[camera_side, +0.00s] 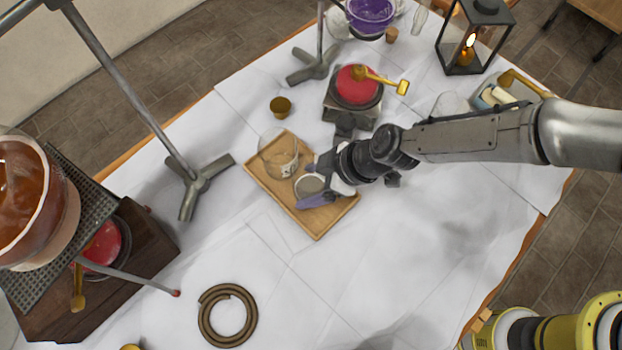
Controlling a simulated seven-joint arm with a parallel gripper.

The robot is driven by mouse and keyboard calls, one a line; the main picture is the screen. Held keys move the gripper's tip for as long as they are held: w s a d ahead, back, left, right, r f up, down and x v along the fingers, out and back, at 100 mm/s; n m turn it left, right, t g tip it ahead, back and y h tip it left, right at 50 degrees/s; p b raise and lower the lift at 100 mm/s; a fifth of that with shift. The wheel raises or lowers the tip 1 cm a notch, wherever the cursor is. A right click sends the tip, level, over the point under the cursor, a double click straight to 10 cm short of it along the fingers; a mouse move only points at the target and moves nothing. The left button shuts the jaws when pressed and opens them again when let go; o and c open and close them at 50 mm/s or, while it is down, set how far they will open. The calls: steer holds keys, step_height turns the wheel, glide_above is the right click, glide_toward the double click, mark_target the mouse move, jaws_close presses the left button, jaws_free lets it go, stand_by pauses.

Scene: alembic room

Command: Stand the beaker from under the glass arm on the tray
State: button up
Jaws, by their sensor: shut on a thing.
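The wooden tray (327,222) lies on the white cloth near the middle. A clear glass vessel (279,157) stands at its far left end. A small round vessel with a pale rim and greyish inside (308,185), which looks like the beaker, is over or on the tray's middle. My gripper (314,187) reaches in from the right and is shut on this beaker. I cannot tell whether its base touches the tray. The glass arm (135,279) with a red tip slopes down at the left, with no beaker visible under its tip.
A brown coiled ring (228,315) lies front left. A metal stand foot (197,183) is left of the tray, and a small brass cup (280,107) behind it. A burner with a red top (358,86) and a lantern (475,38) stand at the back.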

steer(key=shift+f, duration=0.15)
steer(key=o, duration=1.2)
steer(key=shift+d+r, duration=0.1)
steer(key=shift+r, duration=0.2)
steer(key=v, duration=1.1)
steer(key=shift+d+r, duration=0.25)
